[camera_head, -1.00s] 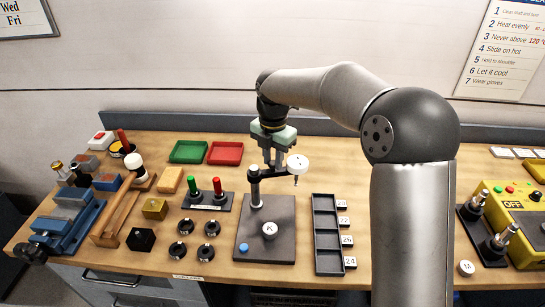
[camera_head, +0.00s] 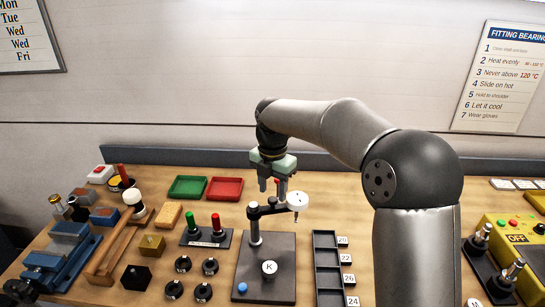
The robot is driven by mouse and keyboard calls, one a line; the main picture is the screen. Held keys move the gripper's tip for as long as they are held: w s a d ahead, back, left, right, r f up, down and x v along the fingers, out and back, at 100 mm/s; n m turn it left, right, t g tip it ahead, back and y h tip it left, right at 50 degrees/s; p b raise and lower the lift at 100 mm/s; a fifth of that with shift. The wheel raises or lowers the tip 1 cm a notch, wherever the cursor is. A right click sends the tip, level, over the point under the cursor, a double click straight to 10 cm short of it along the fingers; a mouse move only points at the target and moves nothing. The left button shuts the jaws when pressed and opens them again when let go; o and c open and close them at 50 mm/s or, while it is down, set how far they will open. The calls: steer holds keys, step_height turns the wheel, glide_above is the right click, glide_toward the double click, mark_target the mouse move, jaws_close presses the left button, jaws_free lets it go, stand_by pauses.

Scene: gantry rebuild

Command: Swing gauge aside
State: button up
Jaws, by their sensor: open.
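The gauge (camera_head: 298,201) is a round white dial on a dark horizontal arm. The arm is carried by an upright post (camera_head: 254,226) on a dark flat base plate (camera_head: 282,247). A round piece marked K (camera_head: 268,268) and a blue button (camera_head: 242,287) are on the plate. My gripper (camera_head: 273,193) points down with its jaws open, close above or behind the gauge arm. I cannot tell whether its fingers touch the arm. The dial is at the right of the fingers, and nothing shows between them.
A green tray (camera_head: 187,187) and a red tray (camera_head: 225,187) lie behind. Red and green pegs (camera_head: 205,237) stand left of the plate. A dark slotted tray (camera_head: 326,258) is at its right. A blue vise (camera_head: 62,251) and a yellow box marked OFF (camera_head: 522,244) flank the bench.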

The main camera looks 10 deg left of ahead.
mark_target(273, 198)
step_height(273, 198, up, 15)
stand_by(0.5)
steer(key=s+d+f+m, duration=0.6)
steer(key=s+d+m, duration=0.1)
steer(key=s+m, duration=0.3)
steer(key=s+d+f+m, duration=0.6)
steer(key=s+d+m, duration=0.2)
steer(key=s+m, duration=0.2)
steer(key=s+d+f+m+t, duration=0.1)
steer(key=s+d+f+m, duration=0.5)
steer(key=s+m, duration=0.4)
steer(key=shift+d+f+m, duration=0.3)
steer(key=shift+d+f, duration=0.1)
steer(key=shift+d, duration=0.25)
